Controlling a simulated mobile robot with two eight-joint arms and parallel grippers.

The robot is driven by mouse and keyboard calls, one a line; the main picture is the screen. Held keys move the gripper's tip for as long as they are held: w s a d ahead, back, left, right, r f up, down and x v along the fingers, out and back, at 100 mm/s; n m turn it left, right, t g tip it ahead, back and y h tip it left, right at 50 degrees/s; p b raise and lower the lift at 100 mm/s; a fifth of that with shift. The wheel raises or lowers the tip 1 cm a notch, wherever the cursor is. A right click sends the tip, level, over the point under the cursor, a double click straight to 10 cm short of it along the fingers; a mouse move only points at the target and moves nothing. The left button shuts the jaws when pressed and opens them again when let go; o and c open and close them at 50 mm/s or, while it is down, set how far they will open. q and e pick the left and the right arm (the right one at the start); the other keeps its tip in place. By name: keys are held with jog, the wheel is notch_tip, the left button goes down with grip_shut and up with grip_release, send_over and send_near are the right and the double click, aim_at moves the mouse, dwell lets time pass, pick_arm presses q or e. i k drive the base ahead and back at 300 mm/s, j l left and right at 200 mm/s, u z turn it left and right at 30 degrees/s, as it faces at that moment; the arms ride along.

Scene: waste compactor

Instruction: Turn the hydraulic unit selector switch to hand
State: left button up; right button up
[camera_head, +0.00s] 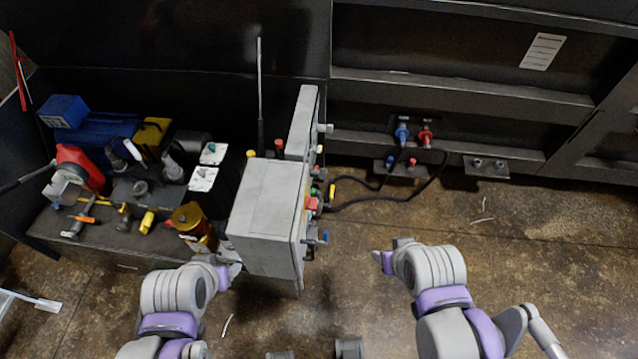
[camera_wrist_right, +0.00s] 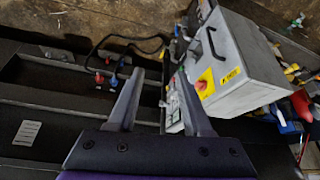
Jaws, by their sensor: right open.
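The grey control box (camera_head: 265,205) stands in the middle of the head view, its right-hand face seen edge-on with several small coloured controls (camera_head: 313,203). In the right wrist view the box (camera_wrist_right: 240,55) is tilted and shows a red button on a yellow plate (camera_wrist_right: 204,84) and a dark handle. I cannot tell which control is the selector switch. My right gripper (camera_head: 379,260) is to the right of the box, apart from it; its fingers (camera_wrist_right: 160,88) are open and empty in the wrist view. My left gripper (camera_head: 233,268) is by the box's lower left; its fingers are not clear.
A dark bench on the left holds a red machine part (camera_head: 82,168), a blue block (camera_head: 63,111) and loose tools. Blue and red hose couplings (camera_head: 403,134) with black hoses are on the dark wall behind. The floor (camera_head: 520,270) on the right is mostly clear.

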aim_at(321, 173)
jog(key=i+l+u, duration=0.1)
jog(key=i+l, duration=0.35)
jog(key=l+u, duration=0.15)
jog(key=l, duration=0.95)
